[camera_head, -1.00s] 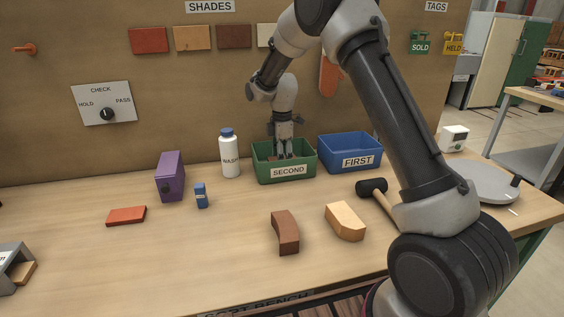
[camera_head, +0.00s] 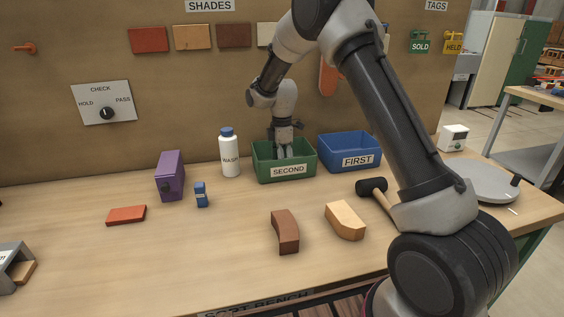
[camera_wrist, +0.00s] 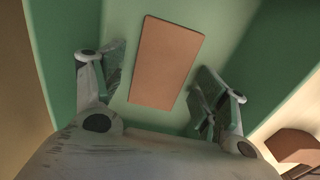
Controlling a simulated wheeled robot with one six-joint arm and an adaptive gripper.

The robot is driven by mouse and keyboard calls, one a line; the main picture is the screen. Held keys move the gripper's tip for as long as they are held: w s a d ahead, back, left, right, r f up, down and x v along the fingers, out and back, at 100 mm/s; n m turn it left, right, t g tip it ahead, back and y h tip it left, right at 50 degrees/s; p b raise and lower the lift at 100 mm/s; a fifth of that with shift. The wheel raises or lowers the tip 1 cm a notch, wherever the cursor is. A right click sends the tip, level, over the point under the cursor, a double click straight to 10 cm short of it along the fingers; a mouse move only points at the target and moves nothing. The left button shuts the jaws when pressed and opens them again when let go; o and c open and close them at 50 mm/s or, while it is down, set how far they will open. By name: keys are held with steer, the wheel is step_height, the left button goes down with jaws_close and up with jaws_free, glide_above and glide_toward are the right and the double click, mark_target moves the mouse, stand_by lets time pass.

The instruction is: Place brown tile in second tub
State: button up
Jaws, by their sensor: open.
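The brown tile (camera_wrist: 166,62) lies flat on the floor of the green tub labelled SECOND (camera_head: 262,174), seen in the wrist view. My gripper (camera_wrist: 158,85) is open above it, its two fingers on either side of the tile's near end and apart from it. In the head view my gripper (camera_head: 283,153) reaches down into the green tub, and the tub's front wall hides the tile. The green tub wall (camera_wrist: 62,60) also shows around the tile in the wrist view.
A blue tub labelled FIRST (camera_head: 340,147) stands right of the green tub. A white bottle (camera_head: 229,156) stands close on its left. A brown curved brick (camera_head: 285,232), a tan brick (camera_head: 345,221) and a mallet (camera_head: 372,187) lie in front. The front left bench is mostly clear.

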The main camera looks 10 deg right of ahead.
step_height(320, 180, up, 12)
steer(key=s+d+r+m+t, duration=0.1)
steer(key=s+d+r+m, duration=0.4)
steer(key=s+r, duration=0.45)
steer(key=s+d+r+m+t, duration=0.1)
steer(key=s+d+r+m, duration=0.25)
steer(key=s, duration=0.55)
steer(key=s+d+r+m+t, duration=0.1)
steer(key=s+d+r+m, duration=0.3)
steer(key=s, duration=0.6)
steer(key=s+d+f+m, duration=0.1)
steer(key=s+f+m, duration=0.1)
steer(key=s, duration=0.4)
steer(key=s+d+f+m+t, duration=0.1)
steer(key=s+f+m, duration=0.1)
steer(key=s, duration=0.3)
steer(key=shift+s+d+f+m, duration=0.35)
steer(key=shift+d+f+m, duration=0.05)
steer(key=shift+m, duration=0.35)
